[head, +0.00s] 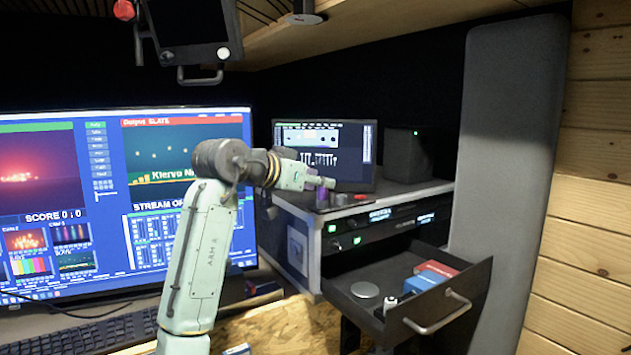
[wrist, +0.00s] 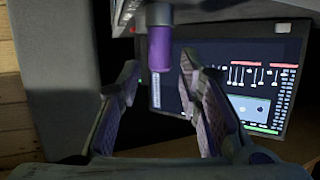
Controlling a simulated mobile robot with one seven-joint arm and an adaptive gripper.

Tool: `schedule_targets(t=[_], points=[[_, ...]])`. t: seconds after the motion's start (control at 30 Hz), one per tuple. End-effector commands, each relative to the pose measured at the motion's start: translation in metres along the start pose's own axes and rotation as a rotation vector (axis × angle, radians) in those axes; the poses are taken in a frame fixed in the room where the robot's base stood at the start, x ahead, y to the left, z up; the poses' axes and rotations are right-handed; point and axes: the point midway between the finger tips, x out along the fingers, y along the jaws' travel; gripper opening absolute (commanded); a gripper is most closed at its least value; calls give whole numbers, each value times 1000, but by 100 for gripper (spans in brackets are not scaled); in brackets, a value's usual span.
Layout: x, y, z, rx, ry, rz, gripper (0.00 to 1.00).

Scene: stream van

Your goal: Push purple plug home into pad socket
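The purple plug (wrist: 160,50) shows at the top of the wrist view, with a grey collar (wrist: 158,15) at its upper end in the picture. My gripper (wrist: 160,68) is open, one finger on each side of the plug, with a visible gap to each finger. I cannot tell how deep the plug lies between the fingertips. In the head view my gripper (head: 322,182) is over the rack top, and the purple plug (head: 321,198) shows small just below it. I cannot make out the pad socket or how far the plug is seated.
The rack (head: 385,212) has a grey knob-like cylinder (head: 341,199) on top. A small monitor (head: 325,150) and a black speaker (head: 408,155) stand behind. An open drawer (head: 440,312) below holds boxes.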

Motion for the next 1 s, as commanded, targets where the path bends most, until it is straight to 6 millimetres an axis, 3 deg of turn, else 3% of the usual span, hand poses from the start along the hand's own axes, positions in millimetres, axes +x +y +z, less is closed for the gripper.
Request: schedule_targets(t=[0.47, 1.0], points=[[-5, 0, 0, 0, 0, -1, 41], [-104, 0, 0, 0, 1, -2, 41]])
